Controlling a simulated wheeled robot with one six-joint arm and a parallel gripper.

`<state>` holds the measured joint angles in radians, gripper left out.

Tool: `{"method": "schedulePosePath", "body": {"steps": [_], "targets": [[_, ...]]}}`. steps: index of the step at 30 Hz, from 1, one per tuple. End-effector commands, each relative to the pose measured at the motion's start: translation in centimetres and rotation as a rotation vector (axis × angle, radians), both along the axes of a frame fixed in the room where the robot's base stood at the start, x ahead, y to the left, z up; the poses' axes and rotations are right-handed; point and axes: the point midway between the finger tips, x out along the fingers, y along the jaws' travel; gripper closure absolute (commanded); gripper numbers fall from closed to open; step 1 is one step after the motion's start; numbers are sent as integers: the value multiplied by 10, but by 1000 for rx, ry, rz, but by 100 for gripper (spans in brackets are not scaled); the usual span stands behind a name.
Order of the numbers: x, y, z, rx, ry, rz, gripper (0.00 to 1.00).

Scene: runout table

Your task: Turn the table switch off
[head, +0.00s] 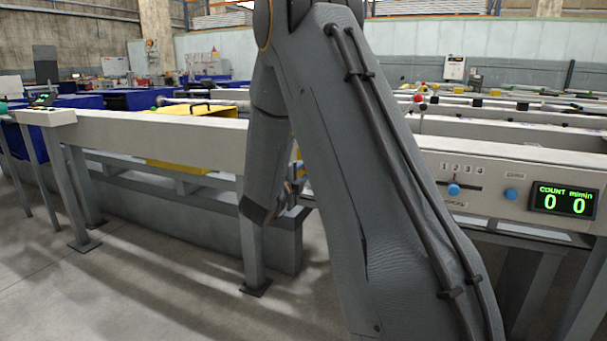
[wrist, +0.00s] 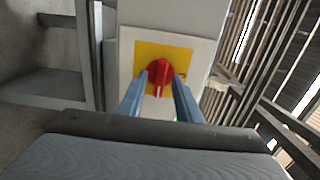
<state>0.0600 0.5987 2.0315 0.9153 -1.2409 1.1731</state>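The table switch is a red rotary knob (wrist: 160,76) on a yellow square plate (wrist: 181,58) with a pale surround, seen in the wrist view. A light mark on the knob points toward the bottom of the picture. My gripper (wrist: 158,84) has its two blue-grey fingers apart, one at each lower side of the knob. Whether the fingers touch the knob cannot be told. In the head view my arm covers the middle, and the switch is hidden behind it. Part of my gripper (head: 293,188) shows beside the arm.
The runout table's pale beam (head: 150,132) runs to the left. A panel with blue knobs and a green counter display (head: 563,200) reading 0 0 is at the right. A yellow bin (head: 190,150) stands behind the beam. Table legs (head: 250,240) stand near my arm. Floor is clear at lower left.

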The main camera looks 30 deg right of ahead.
Motion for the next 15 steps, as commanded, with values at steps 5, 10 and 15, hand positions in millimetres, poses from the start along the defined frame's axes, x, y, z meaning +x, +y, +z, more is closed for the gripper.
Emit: {"method": "schedulePosePath", "body": {"steps": [5,10,15], "targets": [[4,-5,0,-1,-1,0,69],[3,-5,1,-1,-1,0,69],[3,-5,0,-1,1,0,96]]}}
